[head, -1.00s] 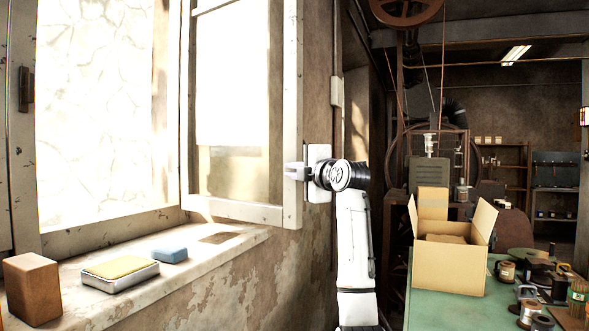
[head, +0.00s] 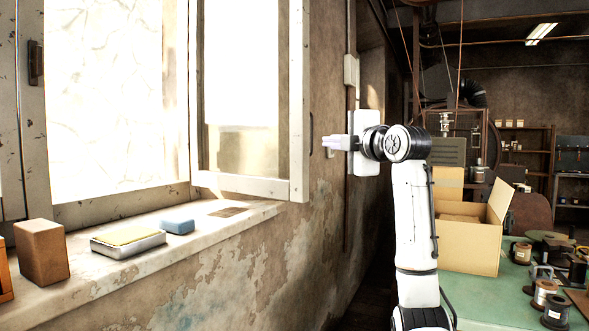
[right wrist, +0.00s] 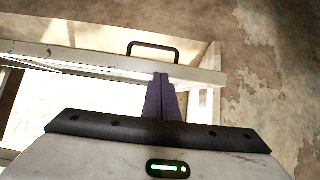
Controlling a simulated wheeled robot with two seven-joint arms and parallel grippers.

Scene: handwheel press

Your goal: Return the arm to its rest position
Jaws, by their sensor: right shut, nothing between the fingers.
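My right arm (head: 412,215) rises from the bottom of the head view, white with dark joints. Its gripper (head: 326,142) points left, toward the edge of the open window sash (head: 299,120). In the head view the fingertips show apart from the sash. In the right wrist view the two dark fingers (right wrist: 161,92) are together with nothing between them. Beyond them are the sash frame (right wrist: 205,76) and its dark handle (right wrist: 153,46). I cannot tell from that view how far the handle is from the fingers. My left gripper is not in view.
The stone sill (head: 240,218) holds a brown block (head: 42,252), a tray with a yellow sponge (head: 127,241) and a blue block (head: 177,226). An open cardboard box (head: 465,243) and several spools stand on the green table (head: 500,300), right of my arm.

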